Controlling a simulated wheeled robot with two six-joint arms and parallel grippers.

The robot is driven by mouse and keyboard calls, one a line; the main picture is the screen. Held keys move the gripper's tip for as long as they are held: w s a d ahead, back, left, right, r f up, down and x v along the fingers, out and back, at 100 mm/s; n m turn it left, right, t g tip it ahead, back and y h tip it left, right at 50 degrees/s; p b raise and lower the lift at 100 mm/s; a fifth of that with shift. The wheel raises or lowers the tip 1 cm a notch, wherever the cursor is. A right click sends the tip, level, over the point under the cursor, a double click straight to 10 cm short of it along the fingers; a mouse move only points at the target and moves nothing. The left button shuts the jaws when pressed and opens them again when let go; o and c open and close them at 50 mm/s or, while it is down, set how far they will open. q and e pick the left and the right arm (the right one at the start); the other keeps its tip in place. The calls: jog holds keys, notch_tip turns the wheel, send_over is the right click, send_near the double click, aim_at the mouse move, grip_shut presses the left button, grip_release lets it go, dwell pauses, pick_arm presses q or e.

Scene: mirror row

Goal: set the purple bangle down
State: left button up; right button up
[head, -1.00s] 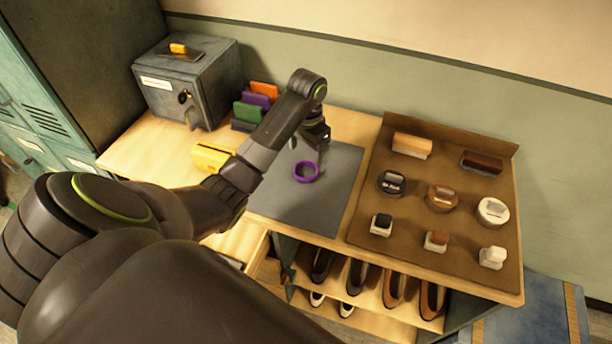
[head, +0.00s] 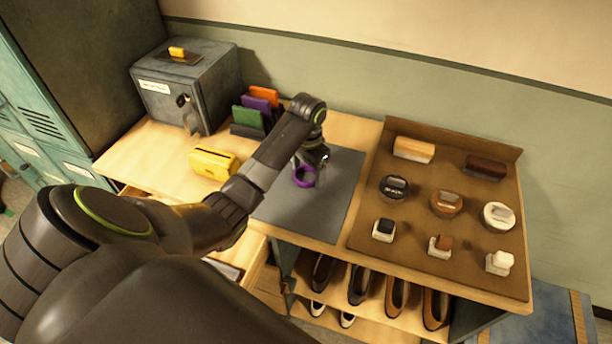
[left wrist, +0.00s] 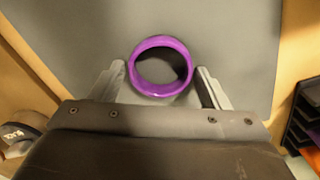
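The purple bangle (head: 304,177) is a round ring low over the grey mat (head: 340,190), or resting on it; I cannot tell which. My left gripper (head: 311,172) points down at it from above. In the left wrist view, the bangle (left wrist: 161,94) sits between the two fingertips of my left gripper (left wrist: 161,68), one finger against each outer side. Its round opening faces the camera. My right gripper is out of view.
A yellow object (head: 213,163) and a rack of coloured slabs (head: 250,112) stand left of the mat. A grey safe (head: 185,85) is behind. A brown tray (head: 420,265) with brushes and tins lies to the right. The mat is otherwise clear.

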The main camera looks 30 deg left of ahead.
pick_arm(q)
jog(key=c, duration=0.7)
jog(key=shift+c, duration=0.2)
